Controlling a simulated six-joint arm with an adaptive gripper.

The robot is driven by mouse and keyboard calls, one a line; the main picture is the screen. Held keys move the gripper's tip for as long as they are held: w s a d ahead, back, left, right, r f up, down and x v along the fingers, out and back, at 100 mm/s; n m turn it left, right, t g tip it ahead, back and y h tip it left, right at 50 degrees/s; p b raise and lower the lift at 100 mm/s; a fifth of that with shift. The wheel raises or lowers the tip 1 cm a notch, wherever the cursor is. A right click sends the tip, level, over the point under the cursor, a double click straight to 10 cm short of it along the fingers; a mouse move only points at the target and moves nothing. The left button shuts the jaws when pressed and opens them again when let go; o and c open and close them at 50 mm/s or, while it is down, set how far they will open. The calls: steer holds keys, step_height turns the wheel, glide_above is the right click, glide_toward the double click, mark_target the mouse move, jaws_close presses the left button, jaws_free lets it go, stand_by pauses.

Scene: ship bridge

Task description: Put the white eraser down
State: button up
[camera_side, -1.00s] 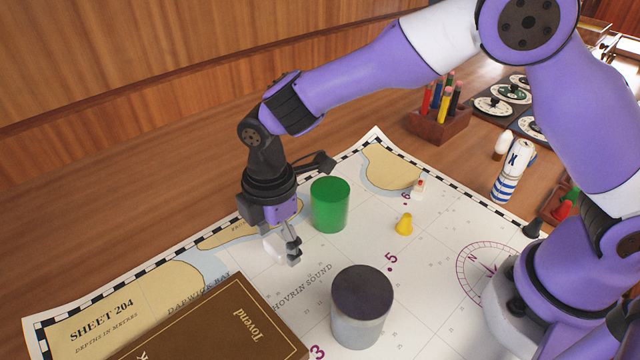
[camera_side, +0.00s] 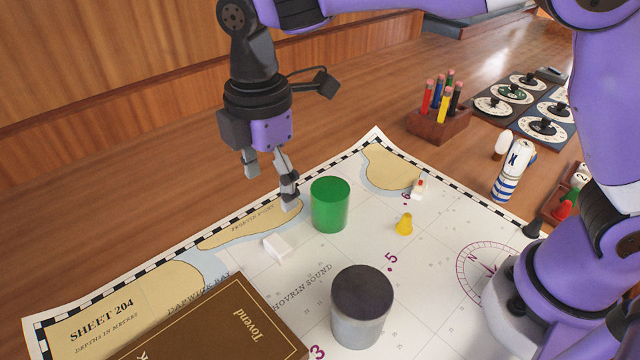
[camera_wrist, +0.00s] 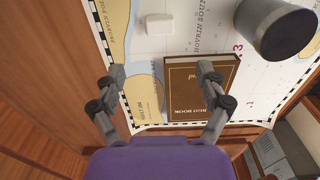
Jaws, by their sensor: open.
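The white eraser (camera_side: 276,246) lies flat on the chart (camera_side: 430,250), left of and in front of the green cylinder (camera_side: 330,204). It also shows near the top of the wrist view (camera_wrist: 159,24). My gripper (camera_side: 270,182) is open and empty, raised above the chart's back edge, behind and above the eraser and apart from it. In the wrist view both fingers (camera_wrist: 162,88) are spread with nothing between them.
A yellow pawn (camera_side: 404,224) and a small white piece (camera_side: 418,190) are to the right. A pencil holder (camera_side: 438,122) stands behind.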

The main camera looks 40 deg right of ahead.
steer(key=s+d+r+m+t, duration=0.1)
steer(key=s+d+r+m, duration=0.15)
steer(key=d+m, duration=0.3)
steer(key=s+d+r+m+t, duration=0.2)
steer(key=d+r+m, duration=0.2)
steer(key=d, duration=0.3)
steer(key=s+d+f+m+t, duration=0.2)
steer(key=s+d+m, duration=0.5)
steer(key=m, duration=0.1)
steer(key=shift+s+t, duration=0.3)
steer(key=shift+s, duration=0.05)
